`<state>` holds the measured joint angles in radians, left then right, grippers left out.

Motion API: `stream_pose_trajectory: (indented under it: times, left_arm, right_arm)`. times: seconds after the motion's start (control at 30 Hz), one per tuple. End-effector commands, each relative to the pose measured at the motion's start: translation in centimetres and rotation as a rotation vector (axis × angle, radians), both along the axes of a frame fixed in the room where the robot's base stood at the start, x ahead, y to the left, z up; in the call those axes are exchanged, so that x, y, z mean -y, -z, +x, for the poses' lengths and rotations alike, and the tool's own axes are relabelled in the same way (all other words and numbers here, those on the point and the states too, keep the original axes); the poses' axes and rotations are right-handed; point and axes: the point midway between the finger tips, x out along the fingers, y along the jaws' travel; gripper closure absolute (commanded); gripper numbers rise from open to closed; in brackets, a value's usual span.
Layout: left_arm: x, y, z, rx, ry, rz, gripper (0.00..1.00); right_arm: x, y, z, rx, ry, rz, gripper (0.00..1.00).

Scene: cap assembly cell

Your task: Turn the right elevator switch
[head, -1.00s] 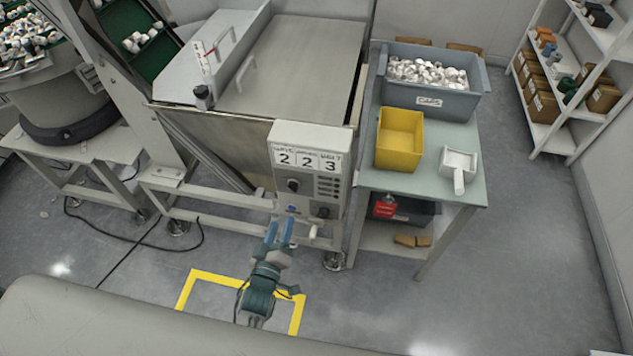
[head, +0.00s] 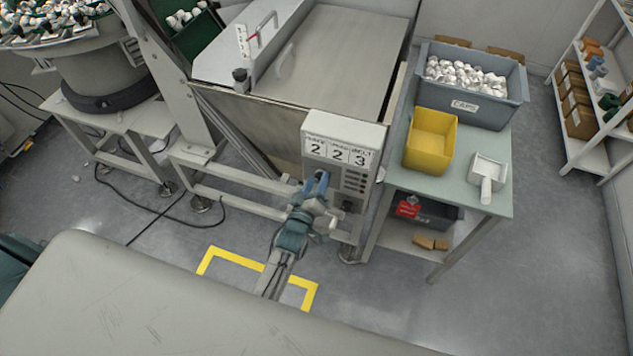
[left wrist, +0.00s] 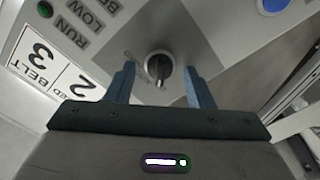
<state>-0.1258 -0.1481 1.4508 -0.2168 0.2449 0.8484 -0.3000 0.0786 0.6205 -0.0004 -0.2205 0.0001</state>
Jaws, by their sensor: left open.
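The grey control box (head: 345,130) has cards reading 2, 2, 3, a column of small buttons or lamps, and dark knobs. My left gripper (head: 317,184) is open in front of its panel and hides part of it in the head view. In the left wrist view a black rotary switch (left wrist: 160,66) sits between my gripper's two blue fingertips (left wrist: 157,80), one on each side, with no clear contact. A second dark knob (head: 347,206) shows lower right on the panel in the head view. My right gripper is not in view.
A blue button (left wrist: 272,5) and a green lamp (left wrist: 45,9) lie near the switch. Right of the box stands a table (head: 470,198) with a yellow bin (head: 430,140), a grey caps crate (head: 470,105) and a white scoop (head: 487,175). Yellow tape (head: 235,256) marks the floor.

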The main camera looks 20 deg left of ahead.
Motion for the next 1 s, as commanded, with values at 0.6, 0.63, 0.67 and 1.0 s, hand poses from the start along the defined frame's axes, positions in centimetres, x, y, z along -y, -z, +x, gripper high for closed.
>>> stream_pose_trajectory:
  times: [0.6, 0.63, 0.67, 1.0]
  left_arm:
    - [-0.01, 0.02, -0.05, 0.001, 0.0, 0.015, 0.96]
    - [0.0, 0.03, -0.05, 0.001, 0.0, 0.021, 0.96]
    - [0.0, 0.03, -0.05, 0.001, 0.0, 0.028, 0.96]
    - [0.04, 0.03, -0.06, 0.009, -0.001, 0.233, 0.96]
  right_arm:
    - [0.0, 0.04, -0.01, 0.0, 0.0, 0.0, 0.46]
    - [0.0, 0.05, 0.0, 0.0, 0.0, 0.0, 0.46]
    - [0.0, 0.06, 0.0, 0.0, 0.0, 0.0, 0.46]
    - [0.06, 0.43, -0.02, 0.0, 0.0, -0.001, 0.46]
